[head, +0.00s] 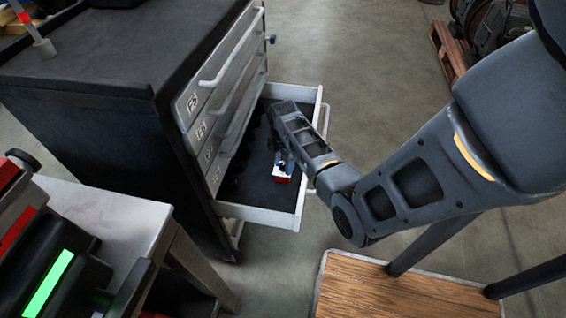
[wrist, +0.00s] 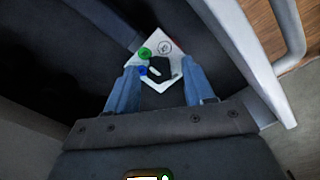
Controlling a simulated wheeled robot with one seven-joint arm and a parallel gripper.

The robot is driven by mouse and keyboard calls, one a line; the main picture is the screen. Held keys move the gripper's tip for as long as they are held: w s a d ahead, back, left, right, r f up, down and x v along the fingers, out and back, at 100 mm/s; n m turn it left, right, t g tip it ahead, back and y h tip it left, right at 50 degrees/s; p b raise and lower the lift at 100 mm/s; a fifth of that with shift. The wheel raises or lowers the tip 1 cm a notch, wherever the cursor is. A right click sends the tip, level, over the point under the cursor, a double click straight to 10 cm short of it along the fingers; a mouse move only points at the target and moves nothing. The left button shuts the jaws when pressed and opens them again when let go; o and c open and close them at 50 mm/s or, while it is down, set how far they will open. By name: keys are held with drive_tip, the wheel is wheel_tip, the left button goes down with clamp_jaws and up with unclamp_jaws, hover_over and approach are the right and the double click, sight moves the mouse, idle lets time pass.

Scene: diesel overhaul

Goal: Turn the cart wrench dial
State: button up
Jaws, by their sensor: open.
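A small white-topped box with red sides (head: 283,172) lies in the open drawer of the cart. In the wrist view its white face (wrist: 177,45) carries a black dial (wrist: 160,70), a green round mark (wrist: 145,52) and a blue part (wrist: 143,71). My gripper (wrist: 159,68) is open, with one blue finger on each side of the dial. I cannot tell whether either finger touches it.
The open drawer (head: 262,215) has a dark floor and pale walls close around my gripper. Its handle (wrist: 290,35) shows at the right of the wrist view. The dark cart (head: 95,130) stands at the left, with closed drawers above. A wooden-topped stool (head: 400,295) stands at lower right.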

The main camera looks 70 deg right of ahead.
drive_tip(key=shift+c, duration=0.5)
clamp_jaws()
drive_tip(key=shift+r, duration=0.1)
drive_tip(key=m+p, duration=0.1)
drive_tip(key=m, duration=0.1)
drive_tip(key=shift+w+m+p, duration=0.1)
drive_tip(key=shift+m+p, duration=0.3)
drive_tip(key=m+p, duration=0.1)
drive_tip(key=m, duration=0.1)
drive_tip(key=shift+m, duration=0.3)
drive_tip(key=m+p, duration=0.1)
drive_tip(key=m, duration=0.5)
drive_tip(key=shift+p, duration=0.35)
drive_tip(key=shift+m, duration=0.3)
